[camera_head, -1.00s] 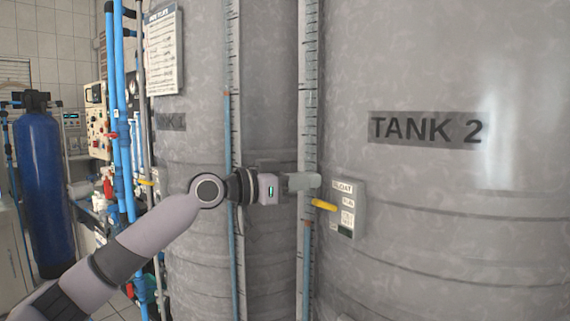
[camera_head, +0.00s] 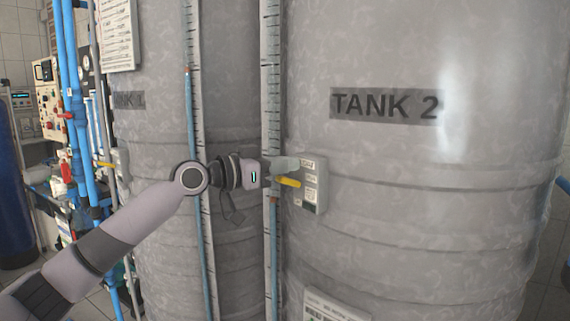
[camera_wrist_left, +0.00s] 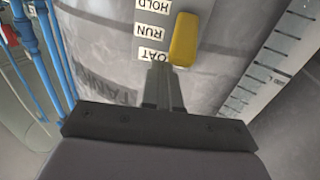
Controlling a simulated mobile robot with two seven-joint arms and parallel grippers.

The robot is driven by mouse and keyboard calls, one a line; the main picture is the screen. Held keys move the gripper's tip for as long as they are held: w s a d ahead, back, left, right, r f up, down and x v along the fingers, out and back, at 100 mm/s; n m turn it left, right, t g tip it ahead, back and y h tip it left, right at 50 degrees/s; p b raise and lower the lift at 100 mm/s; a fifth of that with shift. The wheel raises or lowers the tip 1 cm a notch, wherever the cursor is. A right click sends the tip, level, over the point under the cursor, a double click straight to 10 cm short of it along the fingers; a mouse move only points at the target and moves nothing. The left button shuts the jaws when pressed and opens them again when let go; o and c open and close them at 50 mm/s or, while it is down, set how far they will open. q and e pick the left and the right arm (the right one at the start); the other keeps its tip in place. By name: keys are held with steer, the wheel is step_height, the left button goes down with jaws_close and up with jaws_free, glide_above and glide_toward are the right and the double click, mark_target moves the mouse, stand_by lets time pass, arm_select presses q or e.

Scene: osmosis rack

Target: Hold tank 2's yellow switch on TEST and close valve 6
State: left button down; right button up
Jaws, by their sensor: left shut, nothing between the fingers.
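Tank 2 (camera_head: 400,150), a big grey tank, carries its name on a dark plate. A small grey switch box (camera_head: 313,186) with white labels is on its left side. Its yellow switch (camera_head: 288,182) sticks out to the left; it also shows in the left wrist view (camera_wrist_left: 186,40), beside the labels HOLD, RUN and one ending in OAT. My left gripper (camera_head: 287,164) is shut and empty, just above the switch in the head view. In the left wrist view its fingertips (camera_wrist_left: 160,73) are close beside the lever; contact is unclear. I cannot pick out valve 6. My right gripper is not in view.
Graduated level tubes (camera_head: 270,130) run up between the tanks, close to my left gripper. Tank 1 (camera_head: 155,130) stands left, with blue pipes (camera_head: 75,110) and a control panel (camera_head: 50,105) beyond. A white label plate (camera_head: 333,308) is low on tank 2.

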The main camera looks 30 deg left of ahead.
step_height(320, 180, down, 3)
steer(key=b, duration=0.3)
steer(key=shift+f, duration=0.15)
stand_by(0.6)
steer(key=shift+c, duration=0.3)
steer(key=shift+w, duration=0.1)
stand_by(0.5)
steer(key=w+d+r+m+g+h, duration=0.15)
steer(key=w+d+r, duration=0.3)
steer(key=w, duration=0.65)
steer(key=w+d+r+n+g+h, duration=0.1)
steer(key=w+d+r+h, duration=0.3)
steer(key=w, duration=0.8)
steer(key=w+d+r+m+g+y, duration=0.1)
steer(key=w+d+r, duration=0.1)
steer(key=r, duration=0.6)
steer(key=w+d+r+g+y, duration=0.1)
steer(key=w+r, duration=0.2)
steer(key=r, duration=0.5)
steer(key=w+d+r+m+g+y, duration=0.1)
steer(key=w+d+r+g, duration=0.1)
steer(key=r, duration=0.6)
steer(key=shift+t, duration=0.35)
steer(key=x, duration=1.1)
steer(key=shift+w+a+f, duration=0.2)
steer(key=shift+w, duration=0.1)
